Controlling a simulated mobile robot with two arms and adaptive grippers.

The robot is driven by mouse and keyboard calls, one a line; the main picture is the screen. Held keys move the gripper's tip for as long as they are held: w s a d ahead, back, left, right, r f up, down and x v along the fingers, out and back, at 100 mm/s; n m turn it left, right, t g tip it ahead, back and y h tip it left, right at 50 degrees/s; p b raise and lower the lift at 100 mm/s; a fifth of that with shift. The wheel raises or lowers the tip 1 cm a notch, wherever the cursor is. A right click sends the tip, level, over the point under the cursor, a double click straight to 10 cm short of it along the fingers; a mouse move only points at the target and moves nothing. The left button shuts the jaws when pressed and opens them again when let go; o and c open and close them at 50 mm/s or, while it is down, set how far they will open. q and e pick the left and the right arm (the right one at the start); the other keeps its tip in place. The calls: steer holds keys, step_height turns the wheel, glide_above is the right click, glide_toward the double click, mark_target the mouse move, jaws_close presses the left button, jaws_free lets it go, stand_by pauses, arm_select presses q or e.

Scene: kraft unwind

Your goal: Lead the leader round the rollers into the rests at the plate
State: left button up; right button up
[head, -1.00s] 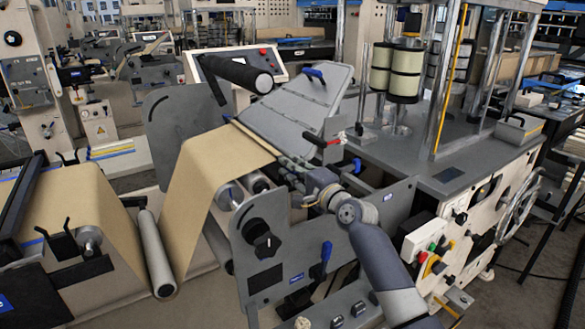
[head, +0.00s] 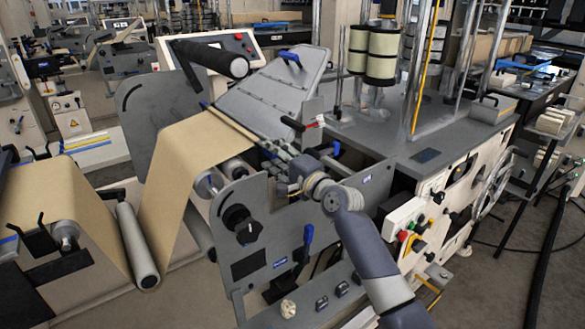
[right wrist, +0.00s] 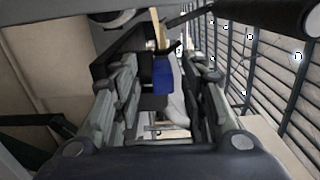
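The tan kraft web (head: 190,150) runs down into a loop by the lower roller (head: 138,245) and up over the rollers to the grey sloping plate (head: 265,95). A thin tan bar, the leader (head: 228,122), lies along its upper end at the plate's lower edge. My right gripper (head: 272,150) is at the bar's near end, pointing along it. In the right wrist view its two fingers (right wrist: 163,85) stand apart, with a gap visible between them. A tan strip (right wrist: 158,30) shows beyond the fingertips. The rests are too small to make out. My left gripper is out of view.
A dark roller (head: 208,57) overhangs the plate's left side. The near grey side plate (head: 255,225) carries a black knob (head: 246,232) and a blue-handled lever (head: 307,240). A red-tipped clamp (head: 305,123) stands close behind my right gripper.

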steer(key=v, duration=1)
steer(key=s+d+f+n+g+h, duration=0.3)
steer(key=s+d+f+n, duration=0.1)
steer(key=s+f, duration=0.7)
steer(key=s+d+f+n+g+h, duration=0.3)
steer(key=s+f, duration=0.6)
steer(key=f, duration=0.4)
steer(key=s+d+f+n+g+h, duration=0.2)
steer(key=s+d+f, duration=0.15)
steer(key=s, duration=0.35)
steer(key=s+d+f+n+g+h, duration=0.15)
steer(key=s+d, duration=0.25)
steer(key=s, duration=0.4)
steer(key=s+d+f+n+g+h, duration=0.1)
steer(key=s+d+f+n+g, duration=0.2)
steer(key=s, duration=0.4)
step_height(320, 180, down, 25)
steer(key=s, duration=0.1)
steer(key=s+d+f, duration=0.1)
steer(key=s+f, duration=0.7)
steer(key=s+d+f+g, duration=0.1)
steer(key=s+d+f, duration=0.1)
steer(key=s+f, duration=0.6)
steer(key=shift+s+d+f, duration=0.2)
steer(key=shift+s+d, duration=0.1)
steer(key=shift+s, duration=0.45)
